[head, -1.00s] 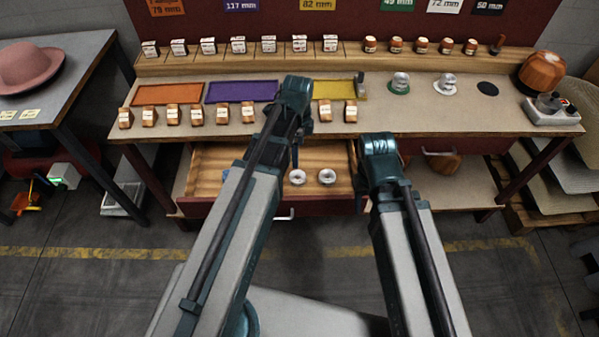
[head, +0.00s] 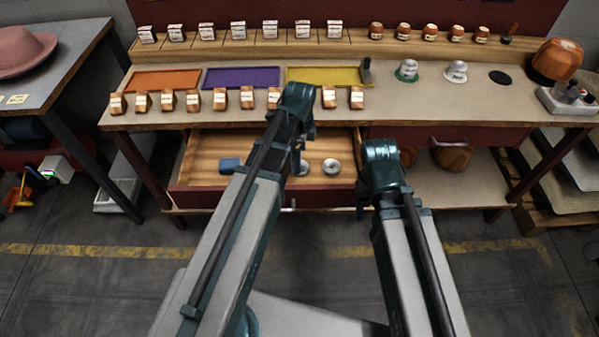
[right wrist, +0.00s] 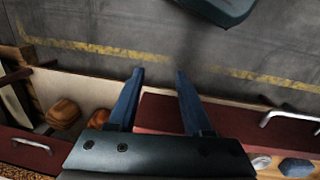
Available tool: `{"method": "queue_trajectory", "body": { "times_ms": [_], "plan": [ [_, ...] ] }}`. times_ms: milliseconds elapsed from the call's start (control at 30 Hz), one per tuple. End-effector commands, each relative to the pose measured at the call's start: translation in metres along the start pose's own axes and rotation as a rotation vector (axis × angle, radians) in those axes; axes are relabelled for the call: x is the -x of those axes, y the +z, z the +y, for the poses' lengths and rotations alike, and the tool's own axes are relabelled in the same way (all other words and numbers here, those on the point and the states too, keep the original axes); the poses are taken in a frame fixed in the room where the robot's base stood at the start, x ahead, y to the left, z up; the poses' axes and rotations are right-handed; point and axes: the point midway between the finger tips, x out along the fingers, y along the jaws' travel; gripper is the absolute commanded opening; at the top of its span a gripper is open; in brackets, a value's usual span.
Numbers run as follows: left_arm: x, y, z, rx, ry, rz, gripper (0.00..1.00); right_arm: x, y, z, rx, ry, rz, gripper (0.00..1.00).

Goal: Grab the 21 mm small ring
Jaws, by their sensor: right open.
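The open drawer (head: 205,152) under the bench holds a round metallic ring-like piece (head: 331,167) and a similar piece (head: 303,169) partly covered by my left arm. I cannot read their sizes. My right gripper (head: 362,212) hangs in front of the bench, right of these pieces and apart from them. In the right wrist view its two blue fingers (right wrist: 160,72) are spread with nothing between them. One pale round piece (right wrist: 262,162) shows at the lower right there. My left gripper (head: 299,165) is mostly hidden behind its arm, over the drawer; its jaws are unclear.
A blue block (head: 229,165) lies in the drawer's left part. Orange (head: 165,80), purple (head: 242,77) and yellow (head: 322,76) trays lie on the bench with several wooden blocks before them. Drawer handles (right wrist: 290,118) stick out. The floor (head: 80,270) in front is clear.

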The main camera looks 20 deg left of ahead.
Motion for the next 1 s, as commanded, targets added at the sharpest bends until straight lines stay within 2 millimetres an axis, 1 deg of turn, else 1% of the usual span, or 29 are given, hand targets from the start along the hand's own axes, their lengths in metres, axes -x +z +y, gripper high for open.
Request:
{"method": "queue_trajectory", "body": {
  "times_ms": [133, 233, 500, 600, 900, 967, 1000],
  "plan": [
    [-0.002, 0.0, 0.0, 0.0, 0.0, 0.0, 1.0, -0.002, 0.0, 0.0, 0.0, 0.0, 0.0, 0.5],
    [-0.009, 0.0, -0.001, 0.0, 0.0, 0.0, 1.0, -0.009, -0.001, -0.001, 0.0, 0.0, 0.0, 0.5],
    [-0.042, -0.001, -0.004, 0.0, 0.0, 0.0, 1.0, -0.042, -0.003, -0.004, 0.0, 0.0, 0.0, 0.5],
    [-0.051, -0.001, -0.004, 0.0, 0.0, 0.0, 1.0, -0.051, -0.003, -0.005, 0.0, 0.0, 0.0, 0.5],
    [-0.051, -0.001, -0.004, 0.0, 0.0, 0.0, 1.0, -0.05, -0.003, -0.005, 0.0, 0.0, 0.0, 0.5],
    [-0.051, -0.001, -0.004, 0.0, 0.0, 0.0, 0.89, -0.05, -0.003, -0.005, 0.0, 0.0, 0.0, 0.5],
    [-0.051, -0.001, -0.004, 0.0, 0.0, 0.0, 0.82, -0.05, -0.003, -0.005, 0.0, 0.0, 0.0, 0.5]
  ]
}}
